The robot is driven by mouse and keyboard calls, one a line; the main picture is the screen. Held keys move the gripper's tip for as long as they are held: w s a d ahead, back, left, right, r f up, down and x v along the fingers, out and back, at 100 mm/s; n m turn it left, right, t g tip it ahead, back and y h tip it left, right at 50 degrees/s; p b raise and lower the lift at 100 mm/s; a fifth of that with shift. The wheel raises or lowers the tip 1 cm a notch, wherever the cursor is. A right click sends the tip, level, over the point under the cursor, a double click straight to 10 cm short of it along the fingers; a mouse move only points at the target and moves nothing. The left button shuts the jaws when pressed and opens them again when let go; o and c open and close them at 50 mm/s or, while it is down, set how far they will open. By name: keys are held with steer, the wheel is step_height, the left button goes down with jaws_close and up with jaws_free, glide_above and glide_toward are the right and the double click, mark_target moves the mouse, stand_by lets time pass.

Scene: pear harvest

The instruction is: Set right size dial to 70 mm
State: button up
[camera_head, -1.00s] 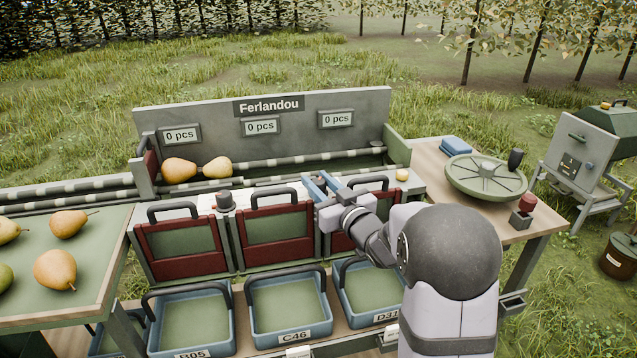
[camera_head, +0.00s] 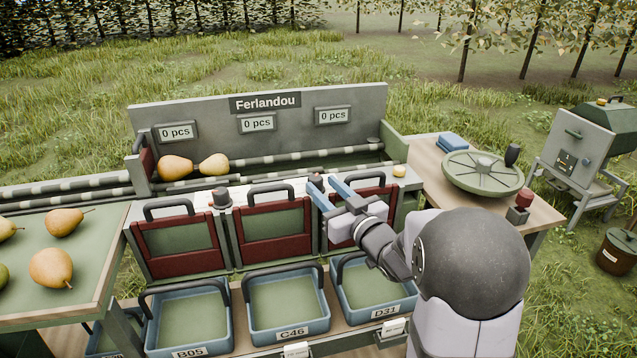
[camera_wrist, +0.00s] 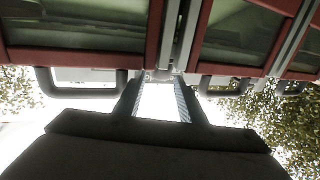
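The right size dial (camera_head: 315,182) is a small dark knob with a reddish top on the sorter's front ledge, between the middle and right red-framed gates. Its setting cannot be read. My gripper (camera_head: 322,183) has two blue fingers apart, with their tips close to this dial; I cannot tell whether they touch it. In the wrist view my gripper (camera_wrist: 158,82) is open, with a bright gap between the fingers and a grey post between the gates beyond the tips. The left dial (camera_head: 220,198) stands between the left and middle gates.
The right gate (camera_head: 362,192) and its handle are close to my gripper. Blue crates (camera_head: 289,339) stand below. Two pears (camera_head: 176,167) lie on the sorter and several on the left table (camera_head: 96,262). The counters read 0 pcs.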

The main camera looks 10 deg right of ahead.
steer(key=shift+v, duration=1.3)
step_height(320, 180, up, 6)
steer(key=s+a+m+g+h+p, duration=0.15)
steer(key=m+g+p, duration=0.25)
steer(key=m+p, duration=0.4)
steer(key=s+d+f+g+h+b, duration=0.1)
steer(key=s+f+g+h+b, duration=0.15)
steer(key=s+f, duration=0.45)
steer(key=s+d+f+g+h+b, duration=0.15)
steer(key=s+f+g, duration=0.25)
steer(key=f, duration=0.6)
steer(key=s+a+f+n+g+b, duration=0.25)
steer(key=s+f+g, duration=0.2)
steer(key=s, duration=0.45)
steer(key=s+a+f+n+g+b, duration=0.25)
steer(key=s+f, duration=0.35)
steer(key=s, duration=0.3)
step_height(320, 180, up, 22)
steer(key=p, duration=2.3)
steer(key=shift+w+a+r+y, duration=0.15)
steer(key=shift+a+r+y, duration=0.1)
steer(key=shift+y, duration=0.2)
